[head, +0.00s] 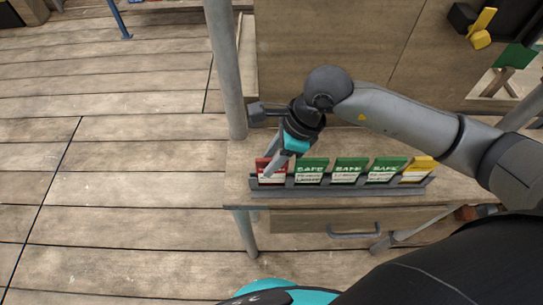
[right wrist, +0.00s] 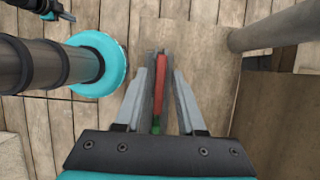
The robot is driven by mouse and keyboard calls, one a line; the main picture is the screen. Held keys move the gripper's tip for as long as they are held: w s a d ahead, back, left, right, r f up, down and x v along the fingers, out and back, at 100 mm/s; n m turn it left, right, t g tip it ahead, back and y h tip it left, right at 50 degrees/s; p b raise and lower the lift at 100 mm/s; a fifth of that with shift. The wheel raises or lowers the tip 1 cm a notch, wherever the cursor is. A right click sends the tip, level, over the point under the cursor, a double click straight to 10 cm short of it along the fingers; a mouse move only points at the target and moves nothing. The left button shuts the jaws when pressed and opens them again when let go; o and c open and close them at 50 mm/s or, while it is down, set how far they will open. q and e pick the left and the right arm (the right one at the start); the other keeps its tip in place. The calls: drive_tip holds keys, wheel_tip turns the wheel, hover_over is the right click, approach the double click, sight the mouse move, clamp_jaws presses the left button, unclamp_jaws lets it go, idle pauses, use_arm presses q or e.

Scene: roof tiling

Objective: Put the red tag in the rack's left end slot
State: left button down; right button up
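The red tag (head: 270,168) stands at the left end of the grey rack (head: 345,187), with its lower edge down at the rack's slot. My right gripper (head: 272,168) reaches down over the red tag. In the right wrist view the red tag (right wrist: 161,85) shows edge-on between the two fingers of my right gripper (right wrist: 164,92), with a visible gap to the right finger. The gripper looks open around the tag. A small black and teal part at the top left of the right wrist view may be my left gripper; its fingers are not clear.
Several green tags (head: 348,170) and a yellow tag (head: 416,169) stand in the rack to the right. A grey pole (head: 226,75) rises close to the left of the rack. A drawer handle (head: 354,231) is below it. The plank floor at the left is clear.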

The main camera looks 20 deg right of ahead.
drive_tip(key=shift+o, duration=0.4)
drive_tip(key=shift+d+r, duration=0.15)
drive_tip(key=shift+r, duration=0.15)
drive_tip(key=p+v, duration=0.1)
drive_tip(key=v, duration=1.3)
drive_tip(key=shift+r+p, duration=0.25)
drive_tip(key=shift+p, duration=0.1)
drive_tip(key=shift+s+d, duration=0.1)
drive_tip(key=shift+d, duration=0.05)
